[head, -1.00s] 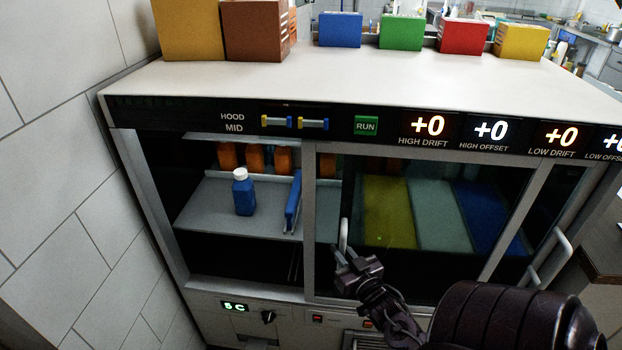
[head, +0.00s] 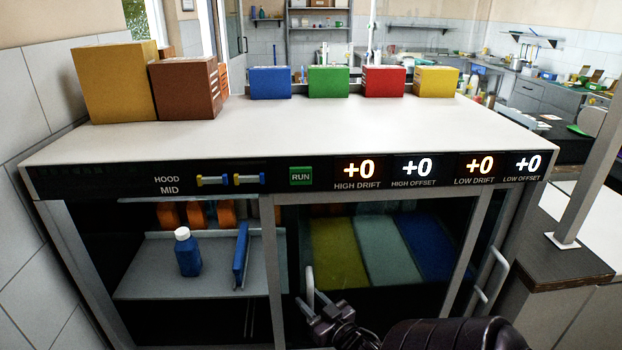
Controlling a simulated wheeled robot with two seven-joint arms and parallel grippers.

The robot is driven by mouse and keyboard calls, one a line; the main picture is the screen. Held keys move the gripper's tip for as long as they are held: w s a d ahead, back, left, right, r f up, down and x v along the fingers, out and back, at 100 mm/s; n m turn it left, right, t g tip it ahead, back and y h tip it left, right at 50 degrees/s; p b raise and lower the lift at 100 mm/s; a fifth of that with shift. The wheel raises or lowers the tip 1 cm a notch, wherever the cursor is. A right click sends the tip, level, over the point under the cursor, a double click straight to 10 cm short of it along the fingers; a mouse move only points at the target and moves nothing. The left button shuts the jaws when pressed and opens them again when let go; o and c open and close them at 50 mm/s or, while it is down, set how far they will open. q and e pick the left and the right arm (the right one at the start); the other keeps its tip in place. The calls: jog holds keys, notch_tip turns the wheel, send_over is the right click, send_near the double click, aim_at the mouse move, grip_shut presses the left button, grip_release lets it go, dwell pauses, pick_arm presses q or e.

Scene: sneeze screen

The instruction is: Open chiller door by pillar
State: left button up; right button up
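The chiller (head: 150,300) is a wide cabinet below a white counter. A dark glass door (head: 375,275) with a pale frame covers its middle, and a pale upright handle (head: 310,285) is at that door's left. Farther right is another pale handle (head: 490,280) on the section nearest the pillar (head: 590,180). My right gripper (head: 312,305) is at the lower part of the middle door's handle, its fingers close around or beside it. Whether they are clamped on it is unclear. My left gripper is not in view.
The left bay shows a blue bottle (head: 188,255) and a blue upright item (head: 241,255) on a shelf. Colored boxes (head: 328,82) stand on the counter top. A dark-topped side counter (head: 555,262) stands at the right, and a tiled wall (head: 22,200) at the left.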

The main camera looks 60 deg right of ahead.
jog(key=shift+s+a+f, duration=0.1)
jog(key=shift+s+a, duration=0.05)
jog(key=shift+s, duration=0.15)
jog(key=b+v, duration=0.1)
jog(key=v, duration=0.6)
dwell(0.4)
